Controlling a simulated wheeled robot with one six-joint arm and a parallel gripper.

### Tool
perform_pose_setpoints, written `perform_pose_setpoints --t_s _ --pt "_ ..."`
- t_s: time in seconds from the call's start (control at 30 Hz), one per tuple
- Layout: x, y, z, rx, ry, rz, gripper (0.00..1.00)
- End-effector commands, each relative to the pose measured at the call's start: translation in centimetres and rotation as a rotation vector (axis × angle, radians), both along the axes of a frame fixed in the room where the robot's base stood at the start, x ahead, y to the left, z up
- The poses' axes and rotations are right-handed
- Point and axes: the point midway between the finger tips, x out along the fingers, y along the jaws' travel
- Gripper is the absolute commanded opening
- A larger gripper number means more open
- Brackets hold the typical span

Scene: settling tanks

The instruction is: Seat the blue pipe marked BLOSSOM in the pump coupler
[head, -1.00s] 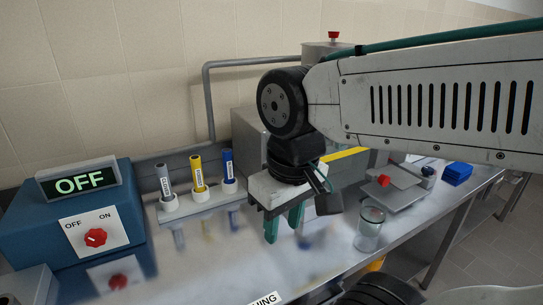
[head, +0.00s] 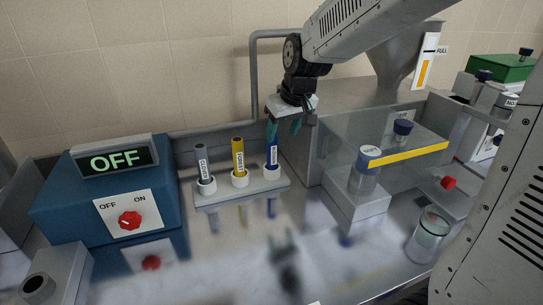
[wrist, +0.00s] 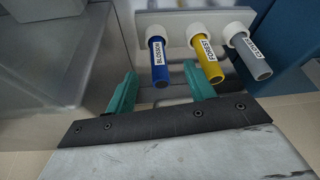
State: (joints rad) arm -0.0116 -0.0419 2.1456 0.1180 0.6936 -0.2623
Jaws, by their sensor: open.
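The blue pipe marked BLOSSOM (head: 272,158) stands upright in the right-hand white collar of a small rack. In the wrist view the blue pipe (wrist: 158,62) shows its label and open top. My gripper (head: 283,128) is open above and around the pipe's upper end. In the wrist view its green fingers (wrist: 160,76) lie on either side of the pipe's line, with gaps showing. The pipe's top is partly hidden by a finger in the head view. A grey block with a round dark opening (head: 38,287), at the lower left, may be the pump coupler.
Yellow FOREST (head: 238,157) and grey (head: 202,162) pipes stand left of the blue one in the rack (head: 240,192). A blue control box (head: 60,205) reads OFF. A clear guard with a yellow edge (head: 400,152) and a glass jar (head: 428,237) are at right. The front bench is clear.

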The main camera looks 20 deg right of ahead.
Motion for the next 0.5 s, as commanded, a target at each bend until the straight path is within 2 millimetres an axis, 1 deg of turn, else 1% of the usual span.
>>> perform_pose_setpoints --t_s 0.03,0.1,0.2,0.27,0.5 --pt "1.5 0.2 -0.8 -0.001 -0.007 0.007 0.54" --pt "3.1 0.3 -1.4 -0.002 -0.022 0.016 0.54" --pt "4.4 0.5 -2.1 -0.003 -0.035 0.023 0.54" --pt "4.8 0.5 -2.5 -0.003 -0.038 0.025 0.54" --pt "5.8 0.8 -5.0 -0.003 -0.037 0.025 0.54"
